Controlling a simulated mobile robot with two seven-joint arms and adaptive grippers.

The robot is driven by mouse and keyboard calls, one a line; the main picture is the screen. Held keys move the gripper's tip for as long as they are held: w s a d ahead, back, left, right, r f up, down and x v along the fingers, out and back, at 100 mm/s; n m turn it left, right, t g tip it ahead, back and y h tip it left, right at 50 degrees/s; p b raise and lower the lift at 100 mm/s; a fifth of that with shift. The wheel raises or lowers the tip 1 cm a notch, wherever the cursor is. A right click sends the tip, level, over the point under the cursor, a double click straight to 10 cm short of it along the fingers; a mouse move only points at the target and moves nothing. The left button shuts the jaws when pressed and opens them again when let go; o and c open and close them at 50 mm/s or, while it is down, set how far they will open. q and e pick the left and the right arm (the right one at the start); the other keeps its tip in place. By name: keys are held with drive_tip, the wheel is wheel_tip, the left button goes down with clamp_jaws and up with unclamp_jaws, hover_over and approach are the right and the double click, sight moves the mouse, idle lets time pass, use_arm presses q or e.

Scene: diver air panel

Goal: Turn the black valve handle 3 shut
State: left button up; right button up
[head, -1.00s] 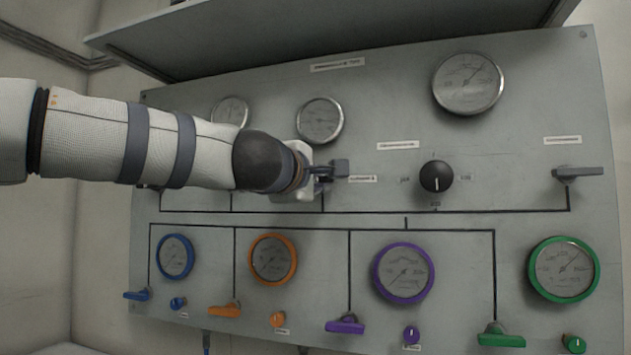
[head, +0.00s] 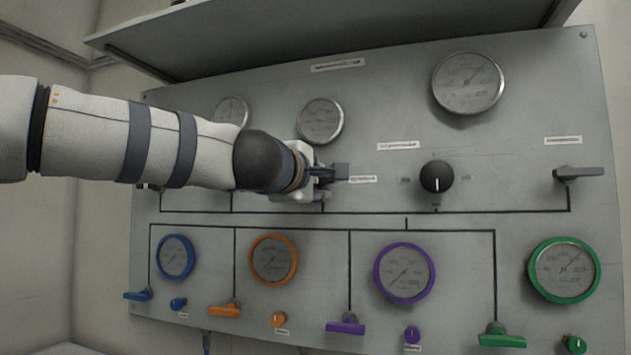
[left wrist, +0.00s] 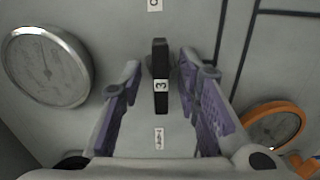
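The black valve handle 3 (left wrist: 160,92) shows in the left wrist view as a dark bar with a white "3" label, pointing lengthwise between my fingers. My left gripper (left wrist: 161,68) is open, with one purple-padded finger on each side of the handle and a visible gap on both sides. In the head view my left gripper (head: 322,180) is up against the upper middle of the panel, and the end of the handle (head: 341,171) sticks out to its right. The rest of the handle is hidden behind the gripper there. My right gripper is not in view.
The grey panel (head: 480,190) carries a black knob (head: 436,177) and a grey lever (head: 578,173) to the right. Gauges (head: 320,120) sit above. Coloured gauges and handles, such as the purple handle (head: 345,325), line the lower panel. A shelf (head: 330,35) overhangs the top.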

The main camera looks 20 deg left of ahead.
use_arm(q)
drive_tip(key=shift+s, duration=0.1)
drive_tip(key=s, duration=1.1)
drive_tip(key=shift+s+a, duration=0.2)
drive_tip(key=shift+s, duration=0.2)
